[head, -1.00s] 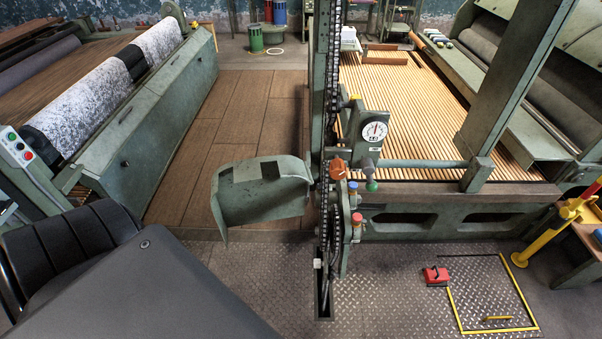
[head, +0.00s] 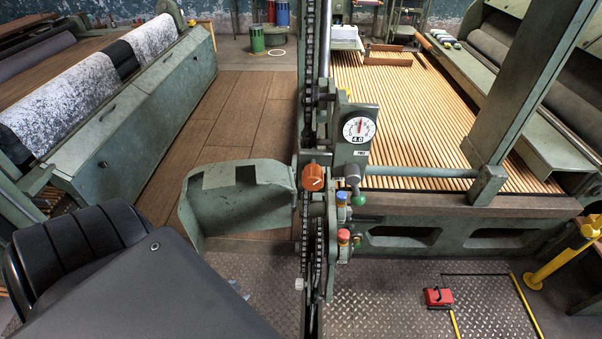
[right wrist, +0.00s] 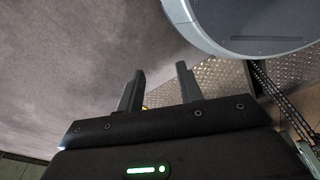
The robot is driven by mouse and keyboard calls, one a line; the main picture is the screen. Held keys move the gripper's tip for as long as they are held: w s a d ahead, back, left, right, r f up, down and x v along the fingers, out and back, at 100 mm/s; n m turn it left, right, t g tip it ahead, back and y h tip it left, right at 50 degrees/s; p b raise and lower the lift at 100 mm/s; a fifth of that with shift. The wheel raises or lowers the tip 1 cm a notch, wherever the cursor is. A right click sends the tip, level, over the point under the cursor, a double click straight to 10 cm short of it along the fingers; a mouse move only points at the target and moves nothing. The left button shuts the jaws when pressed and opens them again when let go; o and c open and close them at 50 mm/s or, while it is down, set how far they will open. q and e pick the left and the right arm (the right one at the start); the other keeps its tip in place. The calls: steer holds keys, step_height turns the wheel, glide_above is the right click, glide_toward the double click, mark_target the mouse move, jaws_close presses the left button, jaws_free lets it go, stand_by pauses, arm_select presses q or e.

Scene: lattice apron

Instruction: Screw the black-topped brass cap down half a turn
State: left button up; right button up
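I cannot pick out a black-topped brass cap in either view. On the green machine post in the head view there are a blue-topped cap (head: 342,198), a red-topped cap (head: 343,236), a green ball knob (head: 359,200) and an orange knob (head: 313,177). A round dial gauge (head: 358,129) sits above them. My right gripper (right wrist: 160,72) shows in the right wrist view with its two fingers apart and nothing between them. Neither gripper shows in the head view, and my left gripper is in no view.
A curved green guard (head: 238,203) sticks out left of the post. A chain (head: 308,70) runs up the post. A red pedal (head: 438,298) lies on the tread-plate floor (head: 385,315) and a yellow post (head: 552,245) stands at right. The brown floor walkway (head: 225,125) is clear.

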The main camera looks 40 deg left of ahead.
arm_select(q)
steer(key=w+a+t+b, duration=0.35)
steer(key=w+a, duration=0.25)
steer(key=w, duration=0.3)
arm_select(e)
steer(key=w+a+f+b, duration=0.1)
steer(key=w+f+b, duration=0.2)
steer(key=w+b, duration=0.5)
arm_select(q)
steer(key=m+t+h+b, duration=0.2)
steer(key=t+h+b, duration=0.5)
glide_toward(301, 198)
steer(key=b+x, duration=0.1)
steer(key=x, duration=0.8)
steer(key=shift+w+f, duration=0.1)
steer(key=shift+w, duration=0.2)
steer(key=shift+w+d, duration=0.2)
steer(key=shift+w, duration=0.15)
arm_select(e)
steer(key=w+r+t, duration=0.1)
steer(key=w+r, duration=0.2)
steer(key=r, duration=0.4)
steer(key=shift+a+r+t, duration=0.3)
steer(key=shift+a, duration=0.05)
steer(key=shift+s, duration=0.1)
